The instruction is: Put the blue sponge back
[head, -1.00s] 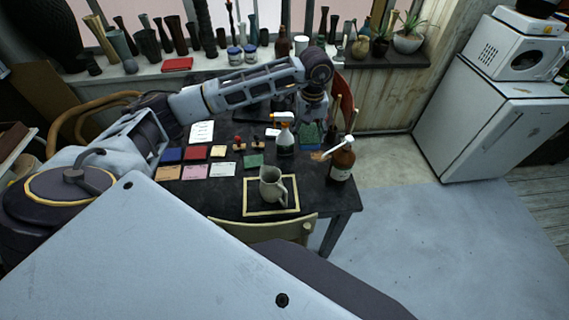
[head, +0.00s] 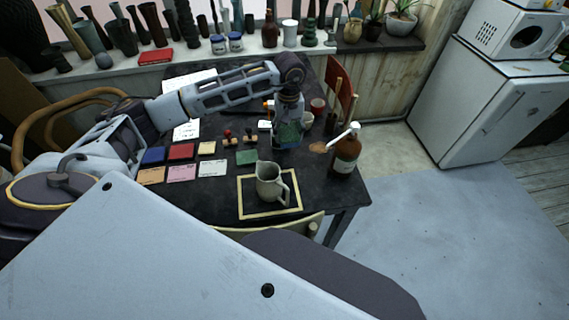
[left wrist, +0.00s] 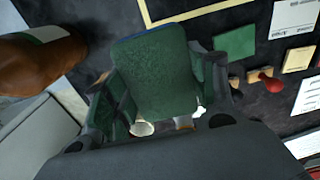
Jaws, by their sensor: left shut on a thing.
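The blue sponge (head: 288,134) shows mainly a green face, with a thin blue edge along its top in the left wrist view (left wrist: 160,75). My left gripper (head: 289,115) is shut on it; in the left wrist view its fingers (left wrist: 166,88) lie on either side of the sponge. The sponge appears held above the dark table (head: 225,205), in front of the spray bottle, which is mostly hidden in the head view. My right gripper is not in view.
A grey pitcher (head: 268,183) stands on a yellow-bordered mat (head: 240,204). A brown bottle (head: 346,155) stands to the right of the sponge. A reddish cup (head: 318,105) is behind.

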